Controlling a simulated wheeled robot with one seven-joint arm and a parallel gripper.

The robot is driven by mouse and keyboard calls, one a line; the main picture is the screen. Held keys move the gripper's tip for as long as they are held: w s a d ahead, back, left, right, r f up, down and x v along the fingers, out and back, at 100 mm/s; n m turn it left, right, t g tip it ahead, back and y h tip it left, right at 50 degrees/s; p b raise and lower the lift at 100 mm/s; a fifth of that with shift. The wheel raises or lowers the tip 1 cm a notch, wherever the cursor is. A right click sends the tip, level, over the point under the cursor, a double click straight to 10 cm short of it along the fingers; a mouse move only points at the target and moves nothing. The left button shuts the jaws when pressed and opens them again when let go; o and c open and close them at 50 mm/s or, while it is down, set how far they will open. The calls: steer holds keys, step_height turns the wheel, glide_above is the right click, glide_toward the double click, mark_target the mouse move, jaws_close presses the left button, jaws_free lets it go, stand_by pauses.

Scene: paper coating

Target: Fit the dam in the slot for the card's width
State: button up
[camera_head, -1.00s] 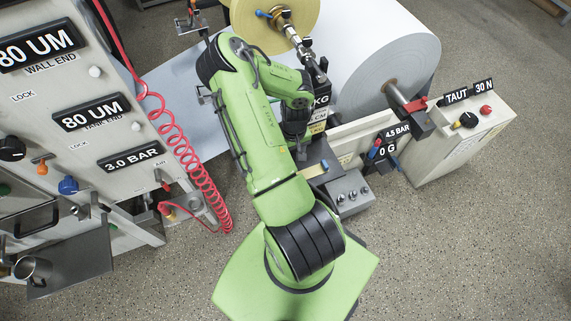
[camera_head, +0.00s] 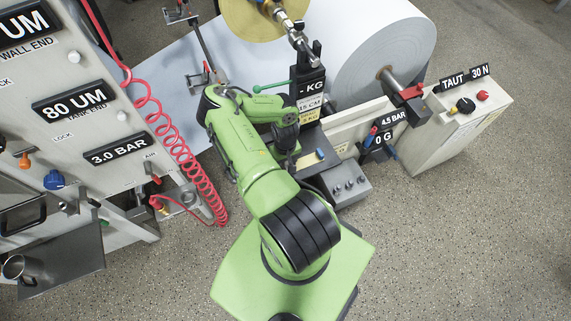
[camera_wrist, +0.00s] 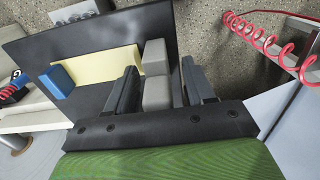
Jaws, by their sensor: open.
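My gripper (camera_head: 288,160) points down over the dark tray (camera_head: 313,143) beside the scale-like post. In the wrist view my gripper (camera_wrist: 159,75) is open, its two dark fingers on either side of grey blocks (camera_wrist: 156,62). I cannot tell whether a finger touches them, or which piece is the dam. A blue block (camera_wrist: 57,80) lies to the left by a pale yellow strip (camera_wrist: 105,68); the blue block also shows in the head view (camera_head: 320,154). A card reading 15 CM (camera_head: 310,104) hangs on the post. I cannot make out the slot.
A grey box with knobs (camera_head: 347,184) stands by the tray. The large paper roll (camera_head: 382,60) is behind. A red coiled hose (camera_head: 172,150) and the control panel (camera_head: 75,100) with several displays are at the left. Floor at the lower right is clear.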

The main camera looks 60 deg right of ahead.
jaws_close()
steer(key=shift+r, duration=0.1)
step_height(320, 180, up, 10)
steer(key=shift+p, duration=1.2)
steer(key=w+a+r+n, duration=0.3)
steer(key=w+a, duration=0.5)
steer(key=a, duration=0.5)
steer(key=w+a+r+n, duration=0.3)
steer(key=w+a+r, duration=0.3)
steer(key=a, duration=0.7)
steer(key=w, duration=0.2)
steer(key=shift+w+a+r, duration=0.2)
steer(key=shift+w+a, duration=0.15)
steer(key=shift+w, duration=0.05)
